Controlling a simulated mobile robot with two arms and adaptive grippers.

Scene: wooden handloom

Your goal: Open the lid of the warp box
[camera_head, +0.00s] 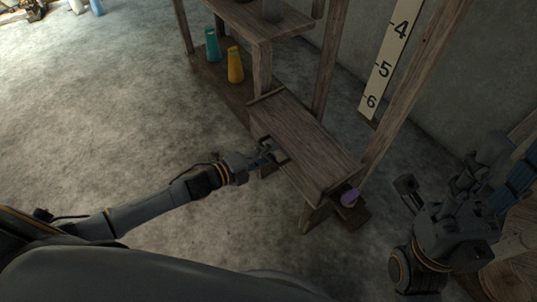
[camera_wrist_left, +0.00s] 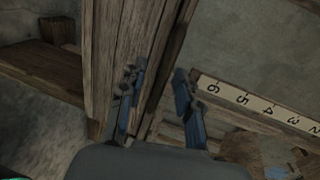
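The warp box (camera_head: 312,179) is a long brown wooden box standing at an angle in the middle of the head view. Its flat plank lid (camera_head: 300,138) lies down over the top and looks closed. My left gripper (camera_head: 270,155) is at the box's left long side, near the lid's edge. In the left wrist view my left gripper (camera_wrist_left: 158,98) has its fingers apart, with a wooden edge of the box (camera_wrist_left: 115,45) close by the left finger. Whether they touch is unclear. My right gripper (camera_head: 435,188) is right of the box, apart from it, with fingers spread and empty.
A purple round object (camera_head: 350,197) sits at the box's near end. A teal cone (camera_head: 212,46) and a yellow cone (camera_head: 235,65) stand on a low shelf behind. A numbered scale (camera_head: 384,68) and wooden posts rise behind the box.

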